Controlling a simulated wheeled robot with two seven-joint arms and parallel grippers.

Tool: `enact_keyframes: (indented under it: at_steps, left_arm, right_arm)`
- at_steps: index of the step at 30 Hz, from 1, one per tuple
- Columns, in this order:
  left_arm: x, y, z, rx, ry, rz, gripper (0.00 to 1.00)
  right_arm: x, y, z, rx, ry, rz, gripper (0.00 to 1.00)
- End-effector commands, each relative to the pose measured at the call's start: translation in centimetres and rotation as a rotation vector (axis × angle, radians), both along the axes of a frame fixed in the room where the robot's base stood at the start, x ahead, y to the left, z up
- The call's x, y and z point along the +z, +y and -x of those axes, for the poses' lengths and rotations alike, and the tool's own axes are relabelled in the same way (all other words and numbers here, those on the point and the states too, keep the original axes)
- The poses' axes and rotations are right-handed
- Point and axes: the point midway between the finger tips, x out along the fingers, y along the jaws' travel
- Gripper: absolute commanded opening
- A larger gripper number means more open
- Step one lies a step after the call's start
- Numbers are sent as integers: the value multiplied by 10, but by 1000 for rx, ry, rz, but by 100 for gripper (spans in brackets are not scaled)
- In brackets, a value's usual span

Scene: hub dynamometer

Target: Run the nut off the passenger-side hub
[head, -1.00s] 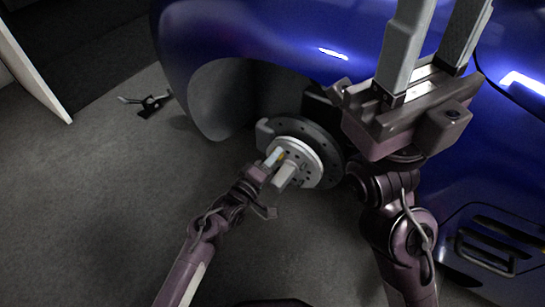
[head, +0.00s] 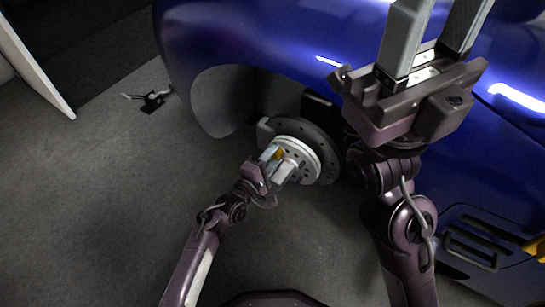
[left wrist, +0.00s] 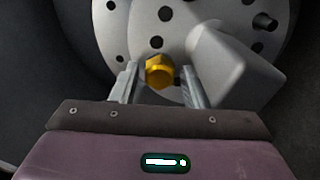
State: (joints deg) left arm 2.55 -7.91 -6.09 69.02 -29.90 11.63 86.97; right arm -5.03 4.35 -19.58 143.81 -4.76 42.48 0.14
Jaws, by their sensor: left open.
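The hub (head: 301,153) is a pale round face with holes, in front of a dark brake disc (head: 328,165) in the wheel arch. In the left wrist view the hub face (left wrist: 115,32) fills the top. A gold hex nut (left wrist: 159,71) sits on it, and it also shows small in the head view (head: 279,154). My left gripper (left wrist: 160,80) is open, with one finger on each side of the nut. A gap shows on both sides; whether the nut is between the tips or just past them is unclear. My right gripper (head: 437,30) is raised, fingers apart, tips cut off by the frame.
A grey block (left wrist: 235,65) stands out from the hub just right of the nut, near my right-hand finger. The blue car body (head: 290,50) is above and behind. A small black stand (head: 153,101) lies on the open floor at left. A yellow thing (head: 537,250) shows at the right edge.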

Motion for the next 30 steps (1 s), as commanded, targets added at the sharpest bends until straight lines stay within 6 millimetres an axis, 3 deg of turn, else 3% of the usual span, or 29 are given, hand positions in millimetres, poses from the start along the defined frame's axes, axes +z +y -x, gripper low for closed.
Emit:
enact_keyframes:
  at_steps: [30]
  left_arm:
    - [1, 0, 0, -1, -650, -893, 41]
  right_arm:
    - [6, 0, 0, 0, 0, 0, 44]
